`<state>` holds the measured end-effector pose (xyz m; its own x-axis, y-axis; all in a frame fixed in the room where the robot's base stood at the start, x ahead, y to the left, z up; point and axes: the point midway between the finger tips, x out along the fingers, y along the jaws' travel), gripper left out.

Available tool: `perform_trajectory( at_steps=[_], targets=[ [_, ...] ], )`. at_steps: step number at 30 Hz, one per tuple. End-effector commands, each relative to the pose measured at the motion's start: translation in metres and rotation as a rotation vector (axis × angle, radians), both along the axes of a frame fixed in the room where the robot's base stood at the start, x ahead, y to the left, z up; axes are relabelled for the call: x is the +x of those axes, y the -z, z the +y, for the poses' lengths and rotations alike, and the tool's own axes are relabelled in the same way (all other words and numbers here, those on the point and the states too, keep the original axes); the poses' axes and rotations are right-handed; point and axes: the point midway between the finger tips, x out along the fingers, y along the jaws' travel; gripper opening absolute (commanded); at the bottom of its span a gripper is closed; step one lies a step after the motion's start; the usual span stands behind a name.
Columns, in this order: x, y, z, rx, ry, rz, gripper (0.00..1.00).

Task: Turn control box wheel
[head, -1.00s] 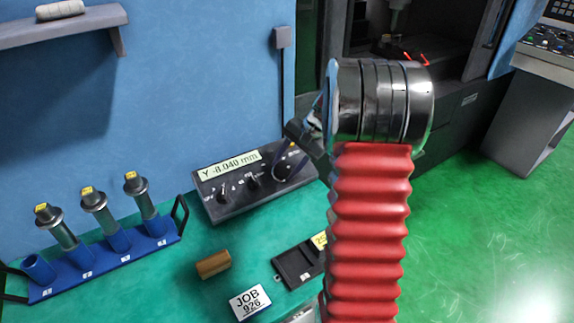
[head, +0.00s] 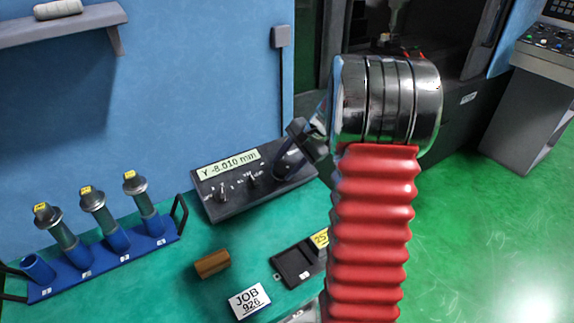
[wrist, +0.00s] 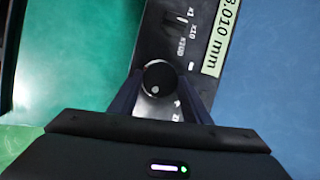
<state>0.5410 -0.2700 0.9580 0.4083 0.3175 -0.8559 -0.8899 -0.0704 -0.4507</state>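The control box (head: 215,205) is a dark, low box on the green bench with a pale display (head: 228,164) reading Y -8.010 mm. Its wheel (wrist: 160,77) is a round black knob with a small pale dot, in the middle of the wrist view. My gripper (wrist: 161,82) has a dark finger on each side of the wheel, close against its rim, and appears shut on it. The exact contact is hard to see. In the head view my gripper (head: 290,158) reaches down to the box's right end and largely hides the wheel.
A blue rack (head: 105,258) with several tool holders stands at left. A brown cylinder (head: 212,263), a JOB 926 card (head: 249,301) and a black tray (head: 295,265) lie in front of the box. A blue wall (head: 190,90) rises behind.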

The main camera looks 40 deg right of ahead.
Motion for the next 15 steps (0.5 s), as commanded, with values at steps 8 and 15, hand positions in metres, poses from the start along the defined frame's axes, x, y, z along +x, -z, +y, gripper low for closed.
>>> perform_trajectory(
  at_steps=[8, 15],
  targets=[
    [-0.002, 0.0067, 0.003, 0.006, -0.004, 0.011, 0.61],
    [-0.0012, 0.0036, 0.0016, 0.003, -0.002, 0.006, 0.61]
  ],
)
